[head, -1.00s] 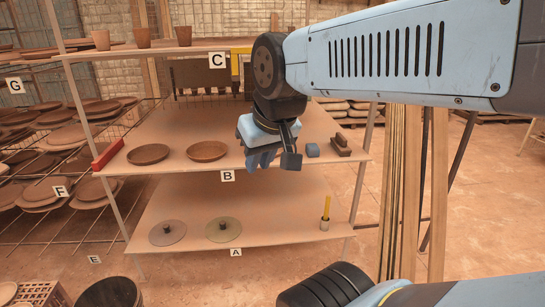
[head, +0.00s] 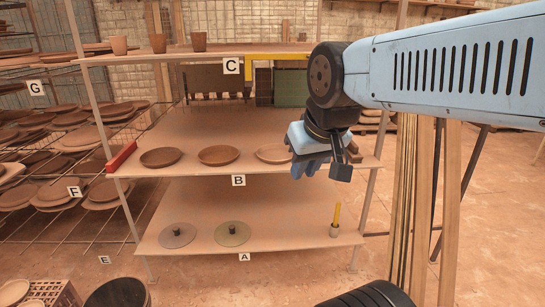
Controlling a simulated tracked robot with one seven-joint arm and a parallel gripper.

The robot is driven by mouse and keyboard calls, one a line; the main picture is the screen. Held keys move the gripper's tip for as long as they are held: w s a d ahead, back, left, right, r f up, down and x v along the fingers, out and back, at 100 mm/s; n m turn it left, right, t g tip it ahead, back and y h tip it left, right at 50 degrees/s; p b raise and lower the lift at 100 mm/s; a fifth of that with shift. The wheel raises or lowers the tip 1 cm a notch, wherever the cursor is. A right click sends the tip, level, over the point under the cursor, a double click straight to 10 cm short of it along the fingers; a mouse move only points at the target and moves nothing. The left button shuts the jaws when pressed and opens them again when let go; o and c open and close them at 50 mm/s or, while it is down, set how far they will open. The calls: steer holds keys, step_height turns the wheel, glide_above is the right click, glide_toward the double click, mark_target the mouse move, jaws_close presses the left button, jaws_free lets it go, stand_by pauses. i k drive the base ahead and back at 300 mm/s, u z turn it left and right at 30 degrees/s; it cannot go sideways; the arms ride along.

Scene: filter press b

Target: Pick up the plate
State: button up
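Three brown round plates lie in a row on the middle shelf marked B in the head view: a left plate (head: 161,157), a middle plate (head: 218,154) and a right plate (head: 272,153). The right plate is partly covered on its right side by my gripper (head: 317,169). My gripper points down at the right part of this shelf, to the right of the plates. I see no plate in it.
The upper shelf board (head: 220,52) bears several clay cups. The lower shelf has two discs with knobs and a yellow stick (head: 336,214) in a holder. A red block (head: 121,156) sits at the left edge. Wooden planks (head: 425,200) stand at right.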

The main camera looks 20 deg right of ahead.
mark_target(270, 153)
steer(key=u, duration=0.05)
steer(key=i, duration=1)
steer(key=z, duration=0.05)
